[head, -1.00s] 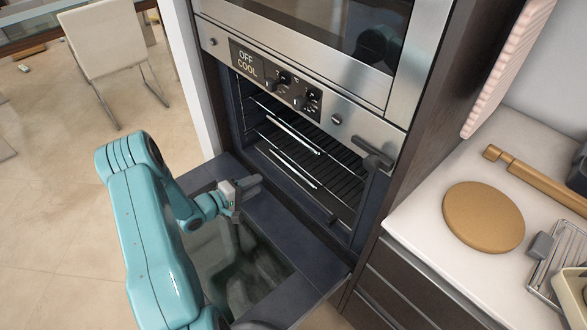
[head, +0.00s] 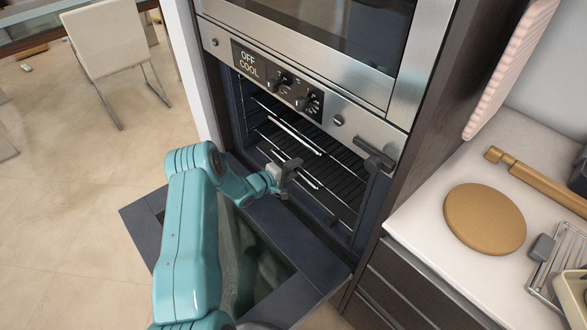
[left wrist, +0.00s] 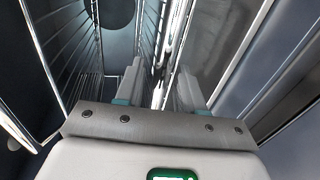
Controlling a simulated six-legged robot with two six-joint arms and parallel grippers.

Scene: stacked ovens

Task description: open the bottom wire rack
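The lower oven's door is folded down. Inside are two wire racks, and the bottom wire rack (head: 308,183) sits below the upper rack (head: 300,136), its bright front bar partly hidden by my gripper. My left gripper (head: 286,177) is at the oven mouth, at the front of the bottom rack. In the left wrist view my left gripper (left wrist: 160,88) has its two fingers apart, with bright rack bars showing between and beyond them. I cannot tell whether the fingers touch the bar. My right gripper is not in view.
The open oven door (head: 312,258) lies below my left arm. A counter (head: 432,232) at the right holds a round wooden board (head: 485,219) and a rolling pin (head: 535,182). A chair (head: 105,40) stands far left, with open floor in front.

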